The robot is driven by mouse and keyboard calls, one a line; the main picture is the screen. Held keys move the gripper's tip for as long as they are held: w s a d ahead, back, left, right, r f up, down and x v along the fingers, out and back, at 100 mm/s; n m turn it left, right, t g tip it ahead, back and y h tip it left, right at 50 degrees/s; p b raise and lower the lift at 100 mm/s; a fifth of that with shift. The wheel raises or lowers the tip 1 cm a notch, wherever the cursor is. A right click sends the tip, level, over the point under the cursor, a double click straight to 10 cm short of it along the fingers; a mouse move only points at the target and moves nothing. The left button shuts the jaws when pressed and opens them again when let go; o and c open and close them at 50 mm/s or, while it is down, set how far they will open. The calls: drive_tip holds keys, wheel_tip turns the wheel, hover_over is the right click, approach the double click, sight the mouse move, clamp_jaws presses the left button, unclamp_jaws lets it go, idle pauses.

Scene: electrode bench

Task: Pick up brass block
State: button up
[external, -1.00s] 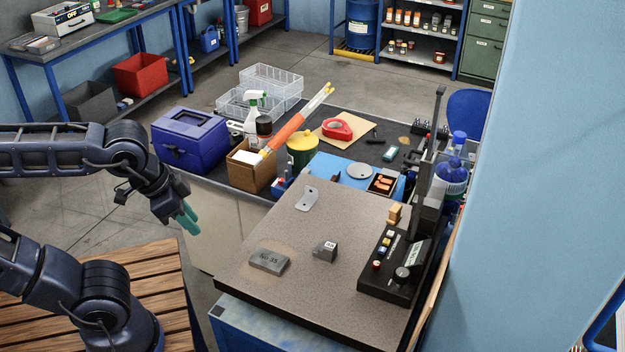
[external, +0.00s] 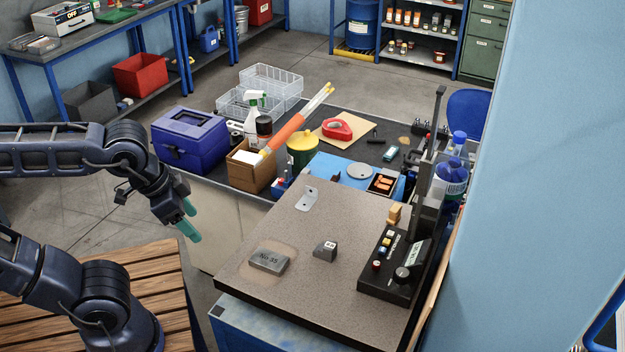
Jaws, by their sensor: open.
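A small brass-coloured block (external: 394,214) stands on the speckled bench top (external: 300,230), at its right side, close behind the black button unit. My gripper (external: 190,219) has teal fingers and is open and empty. It hangs in the air left of the bench top, well apart from the brass-coloured block.
A grey block marked No 55 (external: 268,262), a small dark block (external: 325,251) and a metal bracket (external: 307,199) lie on the bench top. The black button unit (external: 392,270) and its upright column (external: 428,190) flank the brass-coloured block. The left middle of the top is clear.

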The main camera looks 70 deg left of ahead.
drive_tip(key=w+r+n+h, duration=0.1)
drive_tip(key=w+r+n, duration=0.4)
drive_tip(key=w, duration=0.5)
drive_tip(key=n+g+h, duration=0.1)
drive_tip(key=n+h, duration=0.3)
drive_tip(key=n, duration=1.6)
hover_over(395, 206)
drive_tip(key=s+a, duration=0.3)
drive_tip(key=a, duration=0.1)
wheel_tip(395, 206, down, 8)
drive_tip(key=x, duration=1)
drive_tip(key=shift+d+f, duration=0.1)
drive_tip(key=shift+f, duration=0.15)
drive_tip(key=c, duration=1.3)
